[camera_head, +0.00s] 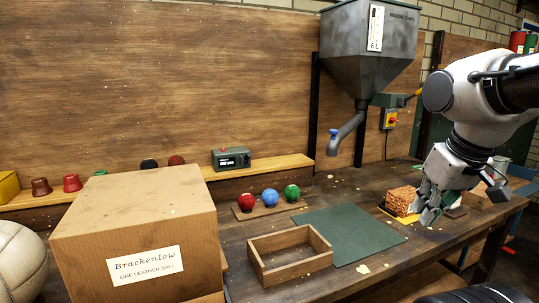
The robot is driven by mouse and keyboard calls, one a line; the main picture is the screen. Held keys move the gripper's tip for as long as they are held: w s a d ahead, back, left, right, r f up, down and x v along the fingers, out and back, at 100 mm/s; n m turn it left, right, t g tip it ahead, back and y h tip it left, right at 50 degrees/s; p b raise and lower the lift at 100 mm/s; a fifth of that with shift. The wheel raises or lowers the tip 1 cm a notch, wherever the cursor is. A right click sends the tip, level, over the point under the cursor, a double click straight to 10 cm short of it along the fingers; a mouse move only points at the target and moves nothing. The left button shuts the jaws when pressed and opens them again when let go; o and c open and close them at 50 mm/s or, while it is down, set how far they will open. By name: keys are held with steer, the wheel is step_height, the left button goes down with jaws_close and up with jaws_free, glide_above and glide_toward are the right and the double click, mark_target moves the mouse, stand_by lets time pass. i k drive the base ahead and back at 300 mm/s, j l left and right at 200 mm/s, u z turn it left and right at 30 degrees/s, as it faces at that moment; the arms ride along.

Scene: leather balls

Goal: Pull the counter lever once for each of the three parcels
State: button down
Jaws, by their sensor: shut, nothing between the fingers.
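A large closed cardboard parcel (90,235) labelled "Brackenlow, one leather ball" stands at the front left; I see only this one labelled parcel. A small grey-green box with a dark display (231,158) sits on the back shelf and looks like a counter; its digits are too small to read, and I cannot make out a lever on it. A yellow handle (413,94) sticks out beside the hopper.
A grey hopper (368,45) with a bent spout hangs over the bench. Red, blue and green balls (271,198) sit on a small board. An open wooden tray (290,275) stands beside a clear green mat (350,232). A pale leather ball (20,262) is at far left.

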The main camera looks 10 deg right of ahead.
mark_target(248, 155)
steer(key=k+j+z, duration=0.15)
steer(key=j, duration=0.3)
steer(key=k+j+z, duration=0.1)
steer(key=j, duration=0.35)
steer(key=k+j+z, duration=0.15)
steer(key=j, duration=0.25)
steer(key=k+j+z, duration=0.1)
steer(key=k+j, duration=0.35)
steer(key=j, duration=0.2)
steer(key=k+j, duration=0.2)
steer(key=i+l+u, duration=0.3)
steer(key=l, duration=0.4)
steer(key=i+l+u, duration=0.1)
steer(key=i+l, duration=0.2)
steer(key=i+l+u, duration=0.15)
steer(key=l, duration=0.3)
steer(key=i+l+u, duration=0.15)
steer(key=l, duration=0.25)
steer(key=i+l+u, duration=0.15)
steer(key=l, duration=0.25)
steer(key=i+l+u, duration=0.1)
steer(key=l, duration=0.35)
